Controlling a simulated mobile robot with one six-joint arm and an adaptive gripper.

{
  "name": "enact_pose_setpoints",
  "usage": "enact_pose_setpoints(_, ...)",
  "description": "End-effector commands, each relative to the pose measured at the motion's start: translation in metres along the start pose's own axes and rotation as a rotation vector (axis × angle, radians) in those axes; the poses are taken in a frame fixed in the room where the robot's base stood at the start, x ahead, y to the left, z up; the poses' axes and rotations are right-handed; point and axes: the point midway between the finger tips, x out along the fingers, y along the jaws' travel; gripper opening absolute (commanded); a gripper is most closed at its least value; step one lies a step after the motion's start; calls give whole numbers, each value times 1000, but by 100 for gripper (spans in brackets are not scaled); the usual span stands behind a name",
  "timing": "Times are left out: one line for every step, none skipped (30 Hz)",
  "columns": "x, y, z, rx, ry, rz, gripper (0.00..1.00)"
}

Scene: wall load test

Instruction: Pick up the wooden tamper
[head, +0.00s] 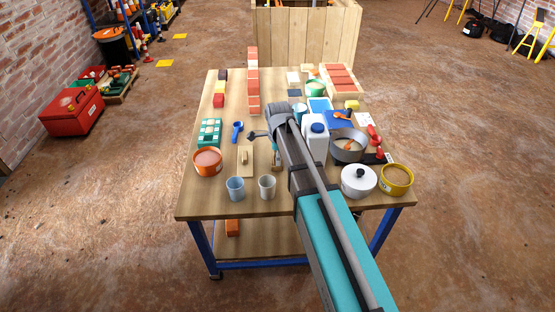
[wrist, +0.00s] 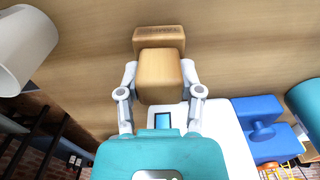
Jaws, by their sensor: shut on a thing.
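The wooden tamper is a light brown block form with a wider end piece. In the wrist view the tamper (wrist: 160,80) sits between the two fingers of my gripper (wrist: 160,95), which press on its sides; its wider end shows beyond, against the wooden surface. In the head view my gripper (head: 262,137) is over the middle of the workbench (head: 215,180), and a small part of the tamper (head: 276,163) shows below it. My arm hides much of that area. I cannot tell whether the tamper touches the bench.
Left of the gripper are a wooden float (head: 244,160), a blue scoop (head: 237,131) and an orange bucket (head: 208,161). Two cups (head: 267,187) stand at the front. A white jug (head: 315,141), a grey pan (head: 348,147) and a white pot (head: 358,181) stand to the right.

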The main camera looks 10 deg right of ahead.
Motion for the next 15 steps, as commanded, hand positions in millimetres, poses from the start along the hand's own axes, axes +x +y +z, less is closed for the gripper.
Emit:
enact_pose_setpoints(-1, 0, 0, 0, 0, 0, 2)
enact_pose_setpoints(-1, 0, 0, 0, 0, 0, 2)
enact_pose_setpoints(-2, 0, 0, 0, 0, 0, 2)
enact_pose_setpoints(-3, 0, 0, 0, 0, 0, 2)
enact_pose_setpoints(-4, 0, 0, 0, 0, 0, 2)
enact_pose_setpoints(-5, 0, 0, 0, 0, 0, 2)
enact_pose_setpoints(-7, 0, 0, 0, 0, 0, 2)
enact_pose_setpoints(-8, 0, 0, 0, 0, 0, 2)
enact_pose_setpoints(-10, 0, 0, 0, 0, 0, 2)
enact_pose_setpoints(-12, 0, 0, 0, 0, 0, 2)
enact_pose_setpoints(-14, 0, 0, 0, 0, 0, 2)
enact_pose_setpoints(-17, 0, 0, 0, 0, 0, 2)
enact_pose_setpoints(-20, 0, 0, 0, 0, 0, 2)
enact_pose_setpoints(-22, 0, 0, 0, 0, 0, 2)
enact_pose_setpoints(-26, 0, 0, 0, 0, 0, 2)
